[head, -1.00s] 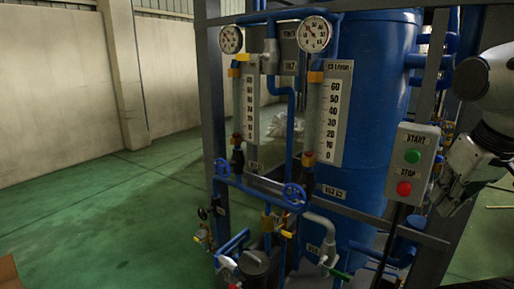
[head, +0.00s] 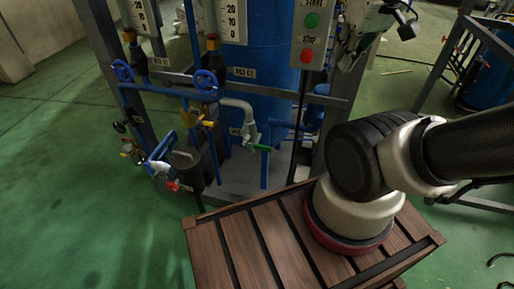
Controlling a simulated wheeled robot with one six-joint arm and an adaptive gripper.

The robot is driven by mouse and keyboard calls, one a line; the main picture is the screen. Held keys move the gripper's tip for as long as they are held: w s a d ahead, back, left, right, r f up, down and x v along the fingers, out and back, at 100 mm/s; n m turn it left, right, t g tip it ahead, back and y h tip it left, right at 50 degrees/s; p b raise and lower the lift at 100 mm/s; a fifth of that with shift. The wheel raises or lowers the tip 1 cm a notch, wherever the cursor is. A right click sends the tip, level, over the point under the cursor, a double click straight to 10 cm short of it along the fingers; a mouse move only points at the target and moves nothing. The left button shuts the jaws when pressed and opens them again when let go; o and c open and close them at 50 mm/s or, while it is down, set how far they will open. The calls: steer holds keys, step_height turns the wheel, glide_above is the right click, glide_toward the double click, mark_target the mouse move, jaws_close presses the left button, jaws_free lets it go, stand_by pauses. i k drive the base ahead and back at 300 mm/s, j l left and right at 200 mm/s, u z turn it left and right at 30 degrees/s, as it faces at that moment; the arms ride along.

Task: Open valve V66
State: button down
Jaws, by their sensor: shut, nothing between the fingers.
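Several valves show on the blue pipework in the head view, but the small tags are too blurred to tell which valve is V66. A blue handwheel (head: 205,82) sits at the middle of the pipe frame, and another blue handwheel (head: 122,70) is to its left. A green-handled valve (head: 260,148) is on a light grey bent pipe. A red-handled valve (head: 172,186) and yellow-handled fittings (head: 188,117) are lower left. My gripper (head: 346,64) is shut and empty at the top, right of the button box and apart from these valves. Part of it is cut off or unclear.
The grey button box (head: 312,40) with green and red buttons stands between my gripper and the valves. A large blue tank (head: 262,90) and grey frame posts (head: 107,45) surround the pipes. Green floor (head: 60,200) is clear at left.

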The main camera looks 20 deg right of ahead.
mark_target(260, 147)
steer(key=k+l, duration=0.4)
steer(key=l, duration=0.15)
steer(key=k+l, duration=0.85)
steer(key=l, duration=0.2)
